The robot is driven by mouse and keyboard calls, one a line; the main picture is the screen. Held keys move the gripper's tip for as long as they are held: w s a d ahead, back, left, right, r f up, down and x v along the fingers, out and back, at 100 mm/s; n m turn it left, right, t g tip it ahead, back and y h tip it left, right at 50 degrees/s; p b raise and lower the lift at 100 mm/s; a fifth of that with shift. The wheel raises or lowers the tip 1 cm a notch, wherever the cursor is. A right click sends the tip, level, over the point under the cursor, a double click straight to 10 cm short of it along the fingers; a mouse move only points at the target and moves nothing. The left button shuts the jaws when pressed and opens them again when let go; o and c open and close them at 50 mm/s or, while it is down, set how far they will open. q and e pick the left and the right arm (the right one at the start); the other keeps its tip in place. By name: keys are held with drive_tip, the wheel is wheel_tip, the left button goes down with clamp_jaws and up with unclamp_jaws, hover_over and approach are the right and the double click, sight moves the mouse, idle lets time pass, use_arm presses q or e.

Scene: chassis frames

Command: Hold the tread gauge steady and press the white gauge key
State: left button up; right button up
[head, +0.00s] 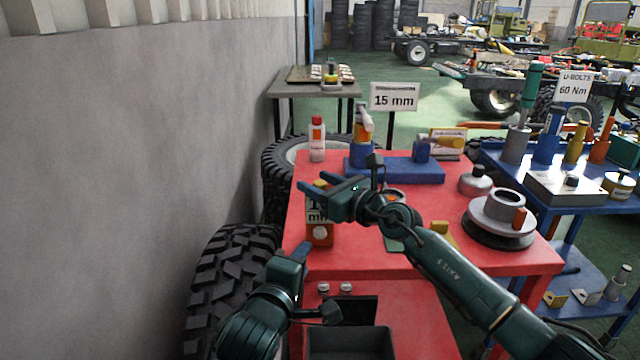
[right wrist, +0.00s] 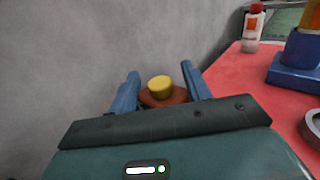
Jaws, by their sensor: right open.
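The tread gauge (head: 320,236) is an orange block standing upright on the red table, near its left edge, in the head view. Its pale face shows part of an "mm" reading, with the white gauge key (head: 320,231) below. My right gripper (head: 316,182) is open at the gauge's top. In the right wrist view the gauge's yellow knob (right wrist: 159,86) and orange top lie between the two fingers (right wrist: 161,75), with no clear contact. My left gripper (head: 303,252) is below and left of the gauge, apart from the white key; its finger gap is hidden.
The red table (head: 440,262) also carries a blue block (head: 405,170), a red-capped bottle (head: 318,140) and a grey hub (head: 497,215). Large tyres (head: 232,285) and a grey wall (head: 150,180) are close on the left. A dark tray (head: 350,342) is at the lower front.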

clamp_jaws()
idle(0.4)
idle(0.8)
use_arm(q)
drive_tip(key=shift+c, duration=0.4)
clamp_jaws()
idle(1.2)
